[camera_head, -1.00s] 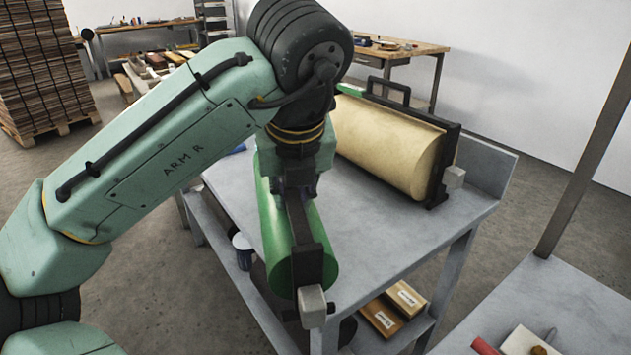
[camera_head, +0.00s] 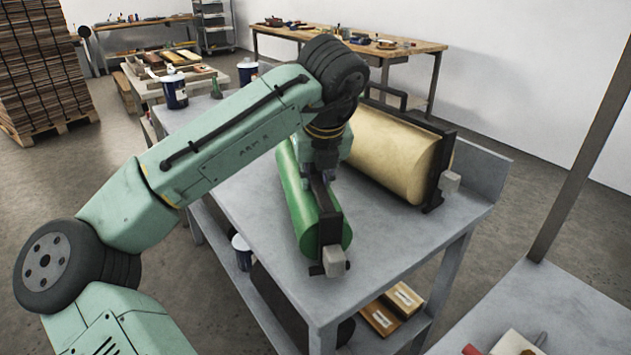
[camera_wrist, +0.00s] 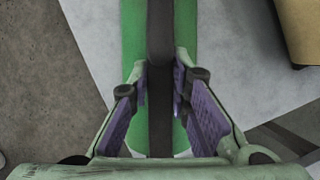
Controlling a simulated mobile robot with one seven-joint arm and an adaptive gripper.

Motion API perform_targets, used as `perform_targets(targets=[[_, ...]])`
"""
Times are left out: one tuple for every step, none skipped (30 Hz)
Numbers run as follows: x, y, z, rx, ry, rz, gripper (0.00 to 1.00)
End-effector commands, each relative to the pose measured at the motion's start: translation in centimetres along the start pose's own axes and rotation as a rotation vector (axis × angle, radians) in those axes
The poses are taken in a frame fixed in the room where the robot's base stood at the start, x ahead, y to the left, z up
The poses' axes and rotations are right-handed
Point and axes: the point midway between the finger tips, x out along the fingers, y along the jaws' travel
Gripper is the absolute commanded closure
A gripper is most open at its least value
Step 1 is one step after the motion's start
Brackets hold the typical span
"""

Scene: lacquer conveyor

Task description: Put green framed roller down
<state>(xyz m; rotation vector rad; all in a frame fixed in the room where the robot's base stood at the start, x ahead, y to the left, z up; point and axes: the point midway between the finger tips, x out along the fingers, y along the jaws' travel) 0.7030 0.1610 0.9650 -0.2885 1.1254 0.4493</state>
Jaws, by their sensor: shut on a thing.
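The green framed roller (camera_head: 309,206) is a green cylinder with a dark bar along its top and a grey block at its near end. It lies lengthwise over the grey table (camera_head: 385,253), left of a cream roller. I cannot tell for sure whether it touches the tabletop. My gripper (camera_head: 322,181) is above the roller and shut on its dark bar. In the wrist view the purple-padded fingers (camera_wrist: 160,90) stand on both sides of the dark bar, with the green surface (camera_wrist: 133,40) below. The roller's far end is partly hidden by my arm.
A cream framed roller (camera_head: 395,150) with a dark frame stands on the right of the table, with a bare strip between. Paint cans (camera_head: 175,91) stand at the back left. Boxes (camera_head: 392,308) sit on the lower shelf. Another table (camera_head: 560,300) is at the right front.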

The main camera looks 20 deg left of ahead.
Motion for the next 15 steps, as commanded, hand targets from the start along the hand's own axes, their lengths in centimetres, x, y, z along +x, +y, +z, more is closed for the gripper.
perform_targets(targets=[[0.2, 0.0, 0.0, -0.001, -0.006, 0.000, 1.00], [0.5, 0.0, -0.1, -0.001, -0.006, 0.000, 1.00], [0.8, 0.0, -0.3, -0.001, -0.007, -0.002, 1.00], [0.9, 0.0, -0.4, -0.001, -0.007, -0.002, 1.00], [1.1, 0.0, -0.4, -0.002, -0.006, -0.002, 1.00], [1.2, 0.0, -0.5, -0.002, -0.006, -0.002, 1.00], [1.2, 0.0, -0.5, -0.002, -0.006, -0.002, 1.00], [1.2, 0.0, -0.5, -0.002, -0.006, -0.002, 1.00], [1.2, 0.0, -0.5, -0.002, -0.006, -0.002, 1.00], [1.2, -0.1, -0.5, -0.002, -0.006, -0.002, 1.00], [1.2, -0.1, -0.5, -0.002, -0.005, -0.002, 1.00], [1.2, -0.1, -0.5, -0.002, -0.005, -0.002, 1.00], [1.4, 0.0, -0.7, -0.001, 0.001, -0.001, 0.80], [1.4, 0.0, -0.7, -0.001, 0.001, -0.001, 0.79], [1.4, 0.0, -0.7, -0.001, 0.000, -0.001, 0.76]])
